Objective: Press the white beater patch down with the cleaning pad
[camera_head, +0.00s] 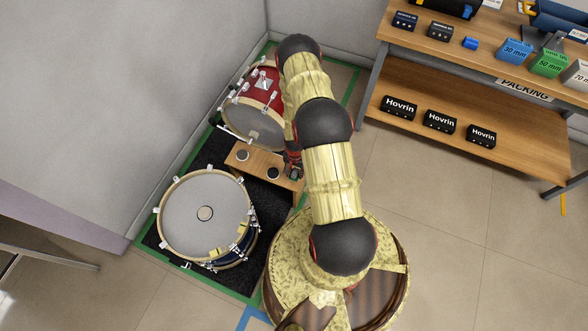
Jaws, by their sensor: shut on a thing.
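A round patch (205,213), light with a darker rim, lies at the middle of the pale head of the blue drum (232,258). My gripper (293,172) is low over the right end of a small wooden bench (258,159), partly hidden by my arm. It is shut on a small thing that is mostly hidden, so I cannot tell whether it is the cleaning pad. My gripper is apart from the patch, up and to the right of it. Two dark round pieces, one at the left (241,155) and one nearer the gripper (273,173), lie on the bench.
A red drum (264,92) stands behind the bench, close to my arm. Both drums stand on a black mat (167,262) edged with green tape. A packing shelf (440,85) with boxes is at the upper right. Grey walls close off the left and back; floor at right is clear.

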